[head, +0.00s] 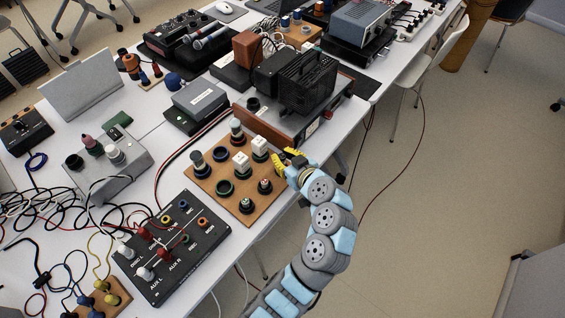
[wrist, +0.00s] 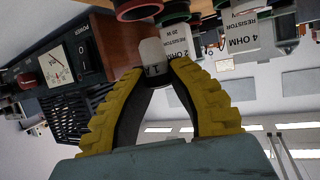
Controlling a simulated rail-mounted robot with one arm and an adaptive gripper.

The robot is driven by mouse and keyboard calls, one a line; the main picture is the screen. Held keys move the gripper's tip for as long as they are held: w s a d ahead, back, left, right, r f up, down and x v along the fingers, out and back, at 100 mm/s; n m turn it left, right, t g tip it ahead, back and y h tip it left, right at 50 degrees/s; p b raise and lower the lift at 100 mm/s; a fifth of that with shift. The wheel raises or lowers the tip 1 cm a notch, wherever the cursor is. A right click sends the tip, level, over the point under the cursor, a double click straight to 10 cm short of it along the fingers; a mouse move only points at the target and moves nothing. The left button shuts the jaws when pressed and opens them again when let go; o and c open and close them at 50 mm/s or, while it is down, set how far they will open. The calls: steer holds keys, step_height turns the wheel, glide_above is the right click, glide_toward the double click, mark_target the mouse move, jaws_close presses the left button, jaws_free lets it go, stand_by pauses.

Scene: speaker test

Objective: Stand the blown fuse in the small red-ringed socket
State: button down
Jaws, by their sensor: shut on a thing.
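My gripper (head: 287,160) has yellow ribbed fingers and is at the right edge of the wooden socket board (head: 266,208). In the wrist view my gripper (wrist: 157,70) is shut on a small pale cylinder, which appears to be the fuse (wrist: 152,53). It has a whitish glassy end and a light band with dark marks. In the head view the fingers hide it. In the wrist view, which looks upside down, a red-ringed socket (wrist: 137,10) shows at the top edge, apart from the fuse. A green-ringed one (wrist: 204,10) is beside it.
White resistor blocks (head: 241,162) stand on the board, labelled 2 ohm and 4 ohm in the wrist view. Several dark round pieces (head: 265,185) stand around them. An amplifier (head: 300,130) with a black caged unit is behind. A black terminal box (head: 190,258) is in front.

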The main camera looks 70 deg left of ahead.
mark_target(283, 162)
steer(key=shift+w+a+f, duration=0.1)
steer(key=shift+f, duration=0.25)
step_height(283, 162, down, 3)
steer(key=shift+r+b, duration=0.1)
steer(key=shift+b, duration=0.5)
steer(key=shift+f+b, duration=0.25)
steer(key=shift+b, duration=0.1)
steer(key=shift+f, duration=0.1)
steer(key=c, duration=1.1)
jaws_free()
steer(key=shift+o, duration=0.2)
